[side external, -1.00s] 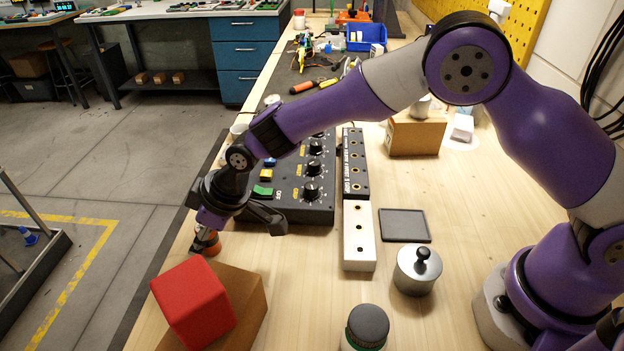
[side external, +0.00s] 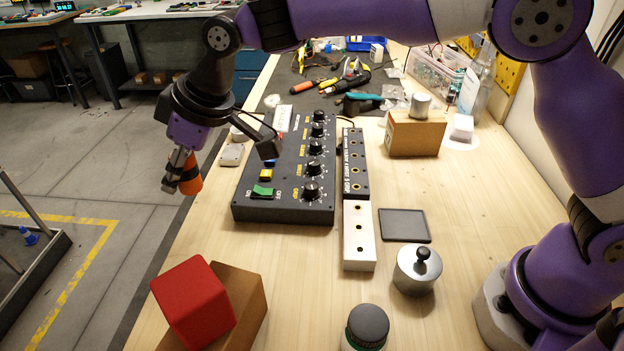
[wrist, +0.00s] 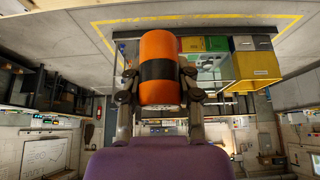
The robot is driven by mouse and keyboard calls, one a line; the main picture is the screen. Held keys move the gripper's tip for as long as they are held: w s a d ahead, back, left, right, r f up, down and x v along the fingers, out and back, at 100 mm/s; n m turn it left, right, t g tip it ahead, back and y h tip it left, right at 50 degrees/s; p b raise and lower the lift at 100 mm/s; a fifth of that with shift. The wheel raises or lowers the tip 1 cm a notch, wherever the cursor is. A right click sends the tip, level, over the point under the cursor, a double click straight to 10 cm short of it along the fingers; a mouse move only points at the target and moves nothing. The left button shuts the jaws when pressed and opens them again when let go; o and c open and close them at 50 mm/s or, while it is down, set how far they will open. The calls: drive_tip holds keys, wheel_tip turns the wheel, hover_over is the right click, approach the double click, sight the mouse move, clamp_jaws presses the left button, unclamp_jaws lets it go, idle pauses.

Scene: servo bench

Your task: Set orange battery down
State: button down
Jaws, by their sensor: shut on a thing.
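The orange battery (side external: 189,179) is a short cylinder. In the wrist view the battery (wrist: 157,50) shows orange ends and a black band around its middle. My gripper (side external: 180,178) is shut on it and holds it up in the air at the bench's left edge, left of the black control box. In the wrist view my gripper's fingers (wrist: 159,88) press on both sides of the battery. Part of the battery is hidden behind a finger in the side view.
A red cube (side external: 193,302) rests tilted on a cardboard box (side external: 245,298) at the front left. The control box (side external: 290,178) has knobs and switches. Right of it are a metal block (side external: 358,222), a dark square pad (side external: 405,225) and a weight (side external: 417,272). Bare wood lies around the pad.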

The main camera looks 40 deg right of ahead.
drive_tip(key=r, duration=0.1)
drive_tip(key=s+r, duration=0.1)
drive_tip(key=r, duration=0.1)
drive_tip(key=shift+a, duration=0.15)
drive_tip(key=s+d+n, duration=0.2)
drive_tip(key=s+d, duration=0.1)
drive_tip(key=s, duration=1.7)
drive_tip(key=shift+g+y, duration=0.3)
drive_tip(key=w+d+f, duration=0.1)
drive_tip(key=w+f, duration=0.2)
drive_tip(key=f, duration=0.1)
drive_tip(key=w+d+f, duration=0.2)
drive_tip(key=w+f, duration=0.1)
drive_tip(key=f, duration=0.1)
drive_tip(key=w+d+f, duration=0.2)
drive_tip(key=w+f, duration=0.1)
drive_tip(key=f, duration=0.1)
drive_tip(key=shift+d, duration=0.25)
drive_tip(key=shift+w+d+f, duration=0.1)
drive_tip(key=shift+w+f, duration=0.1)
drive_tip(key=shift+w, duration=0.05)
drive_tip(key=shift+f, duration=2)
drive_tip(key=shift+f, duration=0.15)
